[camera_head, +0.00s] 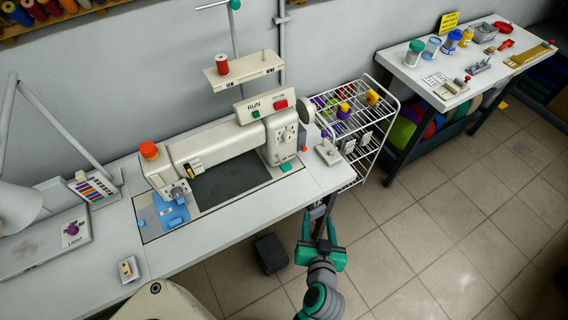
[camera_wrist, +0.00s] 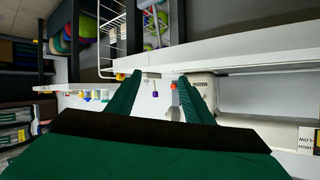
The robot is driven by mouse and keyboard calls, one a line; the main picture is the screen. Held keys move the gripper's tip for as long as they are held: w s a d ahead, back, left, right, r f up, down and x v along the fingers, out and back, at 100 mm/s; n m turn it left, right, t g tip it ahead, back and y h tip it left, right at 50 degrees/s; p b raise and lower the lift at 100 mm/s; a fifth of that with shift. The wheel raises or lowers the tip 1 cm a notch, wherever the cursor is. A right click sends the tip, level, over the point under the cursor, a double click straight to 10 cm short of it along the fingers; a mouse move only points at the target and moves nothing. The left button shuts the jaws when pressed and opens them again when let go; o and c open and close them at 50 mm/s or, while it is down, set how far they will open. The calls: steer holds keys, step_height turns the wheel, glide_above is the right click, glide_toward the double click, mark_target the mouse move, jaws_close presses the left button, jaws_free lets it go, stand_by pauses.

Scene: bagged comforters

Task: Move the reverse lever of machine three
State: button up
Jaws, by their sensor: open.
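A cream sewing machine (camera_head: 215,145) stands on the white table, with a RUN panel on top. A small green piece (camera_head: 287,167) sits low on the front of its right end. A plate with a purple-knobbed lever (camera_head: 326,148) lies at the table's right end. I cannot tell which part is the reverse lever, and no machine number is readable. My gripper (camera_head: 321,212) is at the table's front right edge, apart from the machine. In the wrist view, my gripper (camera_wrist: 158,88) is open and empty, with a purple knob (camera_wrist: 155,93) and a red knob (camera_wrist: 173,86) visible between its fingers.
A white wire rack (camera_head: 355,125) with colourful items stands right of the table. A second table (camera_head: 450,65) with jars and tools is at upper right. A lamp (camera_head: 20,205) stands at left. A dark pedal (camera_head: 270,253) is on the floor. The tiled floor at right is clear.

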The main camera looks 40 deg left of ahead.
mark_target(285, 164)
steer(key=w+a+r+n+g+y, duration=0.5)
steer(key=a+r+n, duration=0.3)
steer(key=a+r, duration=0.2)
steer(key=x, duration=0.6)
steer(key=s+x, duration=0.1)
steer(key=x, duration=0.3)
steer(key=shift+f, duration=0.25)
jaws_close()
